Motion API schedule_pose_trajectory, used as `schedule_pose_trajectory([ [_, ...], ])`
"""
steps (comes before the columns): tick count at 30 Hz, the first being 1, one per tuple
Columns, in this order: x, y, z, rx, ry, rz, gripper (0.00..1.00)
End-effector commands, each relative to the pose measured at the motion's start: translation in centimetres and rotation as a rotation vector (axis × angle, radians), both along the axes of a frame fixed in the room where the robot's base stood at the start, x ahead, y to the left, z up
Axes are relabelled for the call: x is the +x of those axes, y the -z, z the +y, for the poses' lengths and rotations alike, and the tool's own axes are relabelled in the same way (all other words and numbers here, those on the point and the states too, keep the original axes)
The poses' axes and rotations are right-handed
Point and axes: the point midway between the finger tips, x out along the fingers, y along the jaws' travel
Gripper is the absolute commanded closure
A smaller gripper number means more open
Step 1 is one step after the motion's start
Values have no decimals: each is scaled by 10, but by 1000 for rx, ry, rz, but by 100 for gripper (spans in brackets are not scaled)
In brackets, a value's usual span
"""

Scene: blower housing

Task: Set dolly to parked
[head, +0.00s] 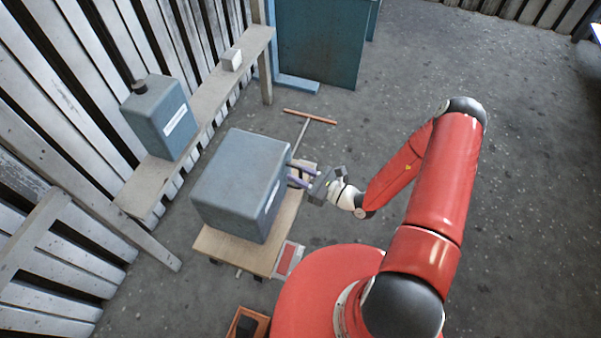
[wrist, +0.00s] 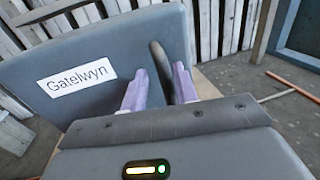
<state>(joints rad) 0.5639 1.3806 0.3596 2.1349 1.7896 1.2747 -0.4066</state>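The dolly (head: 275,250) is a low wooden platform on the floor, with a T-shaped pull handle (head: 310,116) at its far end. A large grey box (head: 240,180) stands on it; in the wrist view its side carries a "Gatelwyn" label (wrist: 77,80). My gripper (head: 297,177) is at the right side of this box. In the wrist view its purple fingers (wrist: 160,85) are apart, with a dark upright bar (wrist: 159,60) showing between them. I cannot tell whether either finger touches the bar. The dolly's wheels are mostly hidden.
A red-and-white panel (head: 288,260) is beside the dolly's near right edge. A wooden shelf (head: 215,95) along the slatted wall bears a smaller grey canister (head: 157,115) and a small pale block (head: 231,59). A teal cabinet (head: 322,40) stands behind. The floor at right is clear.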

Motion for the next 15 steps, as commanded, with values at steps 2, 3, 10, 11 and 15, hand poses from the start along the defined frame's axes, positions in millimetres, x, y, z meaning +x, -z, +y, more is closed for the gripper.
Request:
schedule_pose_trajectory([
  [2, 1, 0, -1, 0, 2, -1, 71],
  [3, 0, 0, -2, 0, 2, -2, 71],
  [10, -15, 0, -26, -1, 6, -1, 71],
  [11, -18, 0, -31, -1, 5, -1, 71],
  [15, -32, 0, -50, -1, 3, 1, 71],
])
